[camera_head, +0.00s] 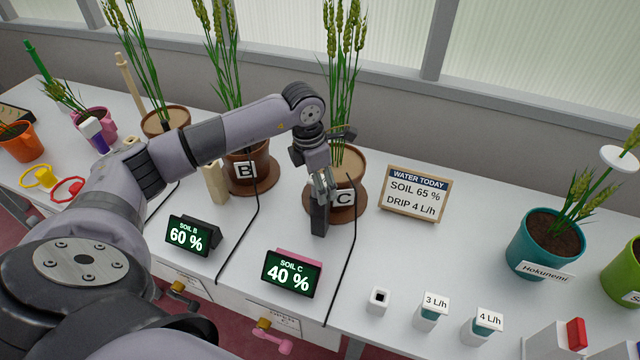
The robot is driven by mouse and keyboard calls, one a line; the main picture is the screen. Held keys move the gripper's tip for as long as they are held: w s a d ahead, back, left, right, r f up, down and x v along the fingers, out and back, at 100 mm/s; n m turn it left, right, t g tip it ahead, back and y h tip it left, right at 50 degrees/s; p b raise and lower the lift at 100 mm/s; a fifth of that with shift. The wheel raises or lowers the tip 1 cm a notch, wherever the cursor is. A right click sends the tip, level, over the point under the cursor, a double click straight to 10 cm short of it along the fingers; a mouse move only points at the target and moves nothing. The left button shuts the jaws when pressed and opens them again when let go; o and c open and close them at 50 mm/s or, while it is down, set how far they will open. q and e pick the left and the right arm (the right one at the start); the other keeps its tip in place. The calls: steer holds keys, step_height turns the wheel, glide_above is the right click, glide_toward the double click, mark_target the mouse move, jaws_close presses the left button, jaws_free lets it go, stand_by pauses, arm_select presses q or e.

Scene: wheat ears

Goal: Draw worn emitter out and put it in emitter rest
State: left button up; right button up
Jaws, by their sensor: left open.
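My left gripper (323,184) is open and points down at the front of pot C (350,170), a brown pot on a saucer with tall wheat. A small white block with a dark square hole (378,301), apparently the emitter rest, stands empty at the front of the table. Two emitters in white holders, marked 3 L/h (431,309) and 4 L/h (485,325), stand to its right. My right gripper is not in view.
Soil displays read B 60 % (189,236) and C 40 % (291,276). A sign (415,193) reads soil 65 %, drip 4 L/h. Black tubes (345,262) run down the table front. A teal pot (545,243) stands right. The white tabletop between sign and holders is clear.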

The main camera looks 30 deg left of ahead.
arm_select(q)
steer(key=shift+f, duration=0.5)
steer(key=c, duration=1.3)
steer(key=shift+r, duration=0.1)
steer(key=shift+w+r, duration=0.1)
steer(key=shift+r, duration=0.45)
step_height(320, 180, up, 19)
steer(key=b, duration=0.3)
steer(key=shift+b, duration=0.3)
steer(key=shift+f, duration=0.1)
